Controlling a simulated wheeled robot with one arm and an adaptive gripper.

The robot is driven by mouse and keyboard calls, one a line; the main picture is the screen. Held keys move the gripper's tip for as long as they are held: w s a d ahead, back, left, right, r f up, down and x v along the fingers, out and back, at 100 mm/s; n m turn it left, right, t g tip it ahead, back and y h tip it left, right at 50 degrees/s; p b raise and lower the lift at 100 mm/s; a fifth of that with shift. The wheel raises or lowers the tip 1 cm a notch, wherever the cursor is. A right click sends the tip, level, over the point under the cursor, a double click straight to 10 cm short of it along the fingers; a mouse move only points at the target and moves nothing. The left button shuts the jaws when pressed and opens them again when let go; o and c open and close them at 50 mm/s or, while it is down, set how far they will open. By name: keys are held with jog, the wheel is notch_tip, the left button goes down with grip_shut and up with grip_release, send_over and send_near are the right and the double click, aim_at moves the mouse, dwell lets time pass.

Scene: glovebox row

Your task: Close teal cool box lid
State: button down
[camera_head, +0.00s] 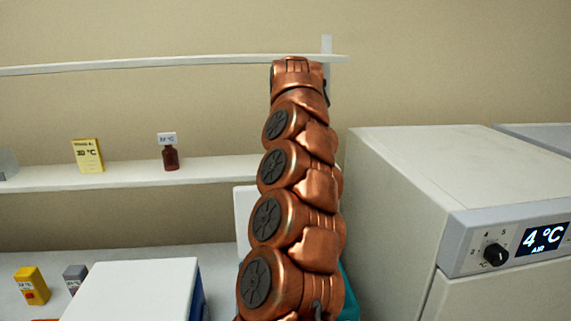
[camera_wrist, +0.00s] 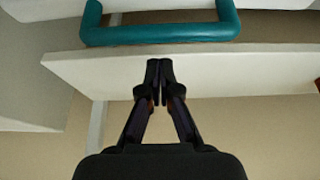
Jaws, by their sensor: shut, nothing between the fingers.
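In the head view, a small part of the teal cool box (camera_head: 349,292) shows at the right of my arm's lower links; the rest is hidden. A white upright panel (camera_head: 243,212), which looks like its raised lid, shows at the left of my arm. In the wrist view, a teal bar handle (camera_wrist: 160,34) crosses the top of the picture. A white panel (camera_wrist: 100,71) spans the middle; I cannot tell for sure whether it is the lid. My gripper (camera_wrist: 160,64) is shut and empty, its tips over this panel in the picture; contact cannot be told.
A white-topped blue box (camera_head: 135,290) stands at the lower left, near a yellow carton (camera_head: 32,286) and a grey one (camera_head: 75,277). A shelf (camera_head: 125,174) holds a yellow pack (camera_head: 88,155) and a brown bottle (camera_head: 170,158). A white appliance (camera_head: 420,185) stands close on the right.

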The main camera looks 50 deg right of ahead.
jog(key=shift+s+a+p, duration=0.3)
jog(key=shift+s+a, duration=0.55)
jog(key=shift+s, duration=0.05)
jog(key=shift+a, duration=0.1)
jog(key=shift+s+f+b, duration=0.15)
jog(key=shift+b, duration=0.3)
